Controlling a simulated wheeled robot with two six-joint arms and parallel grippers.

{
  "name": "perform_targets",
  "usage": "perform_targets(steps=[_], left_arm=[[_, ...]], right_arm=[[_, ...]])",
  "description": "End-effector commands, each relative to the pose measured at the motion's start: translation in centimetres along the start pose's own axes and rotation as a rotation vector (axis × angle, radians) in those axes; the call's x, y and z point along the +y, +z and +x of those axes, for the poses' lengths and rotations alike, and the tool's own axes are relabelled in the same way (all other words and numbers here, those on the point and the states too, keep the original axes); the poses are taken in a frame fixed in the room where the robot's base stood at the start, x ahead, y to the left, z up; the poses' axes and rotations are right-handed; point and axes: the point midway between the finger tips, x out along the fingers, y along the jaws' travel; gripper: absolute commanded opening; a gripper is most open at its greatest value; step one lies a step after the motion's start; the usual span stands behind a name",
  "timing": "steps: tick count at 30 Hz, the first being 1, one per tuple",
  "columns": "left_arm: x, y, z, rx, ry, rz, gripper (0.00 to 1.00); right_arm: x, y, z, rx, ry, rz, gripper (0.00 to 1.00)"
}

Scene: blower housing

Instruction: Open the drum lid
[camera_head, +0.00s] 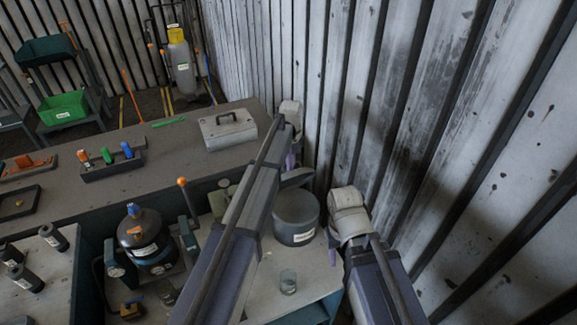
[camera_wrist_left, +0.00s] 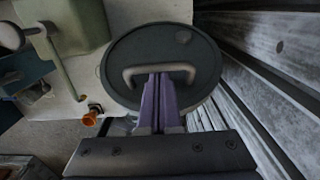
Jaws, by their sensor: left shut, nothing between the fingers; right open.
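The drum (camera_head: 296,232) is a dark grey cylinder with a white label, upright on the bench in the head view. A dark grey disc that looks like the drum lid (camera_head: 298,178) shows above its back edge, partly hidden by my left arm; I cannot tell whether it rests on the drum. The wrist view shows the round lid (camera_wrist_left: 125,55) with a bent bar handle (camera_wrist_left: 184,69). My left gripper (camera_wrist_left: 158,78) is shut and empty, its fingertips at the handle's middle. My right gripper (camera_head: 332,246) is open beside the drum's right side, mostly hidden by its wrist.
A corrugated metal wall (camera_head: 440,130) stands close on the right. A glass jar (camera_head: 288,282) stands in front of the drum. An orange-knobbed lever (camera_head: 183,182) and a dark canister (camera_head: 145,238) are to the left. A grey case (camera_head: 228,130) lies on the bench behind.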

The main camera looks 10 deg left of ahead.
Motion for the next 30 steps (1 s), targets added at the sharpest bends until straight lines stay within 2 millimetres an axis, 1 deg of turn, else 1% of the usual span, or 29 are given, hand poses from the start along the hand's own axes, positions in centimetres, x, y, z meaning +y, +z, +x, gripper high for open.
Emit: perform_targets(steps=[5, 15, 18, 24, 30], left_arm=[[-0.1, 1.2, -0.4, 0.0, 0.0, -0.001, 0.0], [-0.1, 5.0, -0.6, 0.0, 0.0, -0.001, 0.0], [-0.1, 5.9, -0.5, 0.0, 0.0, -0.001, 0.0], [0.0, 7.0, -0.4, 0.0, 0.0, 0.0, 0.0], [0.0, 7.4, -0.4, 0.0, 0.0, 0.0, 0.0]], right_arm=[[0.0, 0.0, -0.4, 0.0, 0.0, 0.0, 0.45], [0.1, 0.0, -0.7, 0.0, 0.0, 0.0, 0.45], [0.1, 0.0, -0.6, 0.0, 0.0, 0.0, 0.45], [0.1, 0.0, -0.5, 0.0, 0.0, 0.0, 0.45], [0.1, 0.0, -0.5, 0.0, 0.0, 0.0, 0.45]])
